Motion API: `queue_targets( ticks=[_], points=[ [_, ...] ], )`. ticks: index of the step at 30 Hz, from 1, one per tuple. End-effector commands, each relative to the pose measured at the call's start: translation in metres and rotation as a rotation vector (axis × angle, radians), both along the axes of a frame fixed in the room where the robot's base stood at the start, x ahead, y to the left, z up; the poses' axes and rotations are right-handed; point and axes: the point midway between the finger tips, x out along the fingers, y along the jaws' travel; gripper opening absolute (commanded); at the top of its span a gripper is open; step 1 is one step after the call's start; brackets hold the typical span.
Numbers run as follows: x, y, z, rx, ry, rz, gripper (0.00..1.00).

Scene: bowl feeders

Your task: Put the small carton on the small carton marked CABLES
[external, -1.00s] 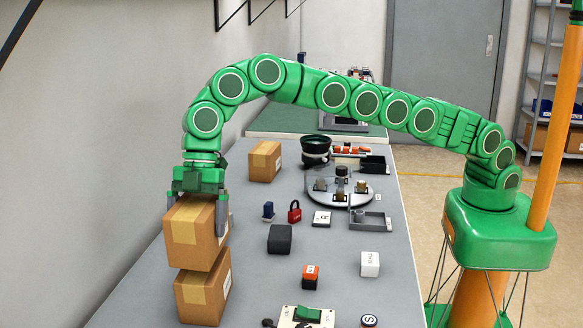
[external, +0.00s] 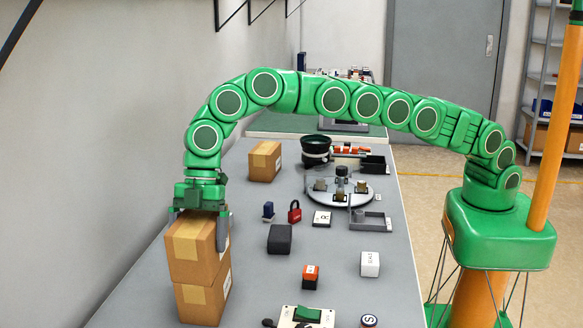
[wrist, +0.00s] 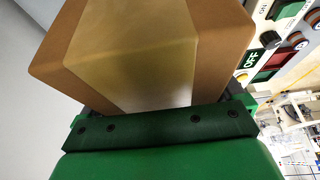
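A small brown carton (external: 196,248) with a tan tape strip sits between the fingers of my gripper (external: 199,220), which is shut on it. In the wrist view the held carton (wrist: 150,55) fills the space in front of my gripper (wrist: 165,112). Directly below it, a second small carton (external: 203,300) stands on the bench near its left edge. The held carton is upright and lined up over the lower one, with no clear gap between them. I cannot tell if the lower carton bears its full weight. No CABLES marking is readable on either carton.
Another carton (external: 265,161) stands farther back on the bench (external: 340,275). A dark grey box (external: 279,238), a red padlock (external: 294,212), an orange-black block (external: 311,276), a white block (external: 370,263) and a green-switch panel (external: 306,316) lie to the right. The wall is close on the left.

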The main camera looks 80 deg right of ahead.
Motion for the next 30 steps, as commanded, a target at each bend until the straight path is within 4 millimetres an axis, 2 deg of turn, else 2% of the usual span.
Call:
queue_targets(
  ticks=[8, 13, 17, 27, 30],
  points=[
    [0.000, 0.000, 0.001, 0.000, -0.001, 0.000, 1.00],
    [0.001, -0.003, 0.010, 0.002, -0.003, -0.001, 1.00],
    [0.001, -0.011, 0.027, 0.002, -0.003, -0.002, 1.00],
    [0.002, -0.034, 0.084, 0.002, -0.004, -0.002, 1.00],
    [0.001, -0.038, 0.095, 0.001, -0.002, 0.000, 1.00]
  ],
)
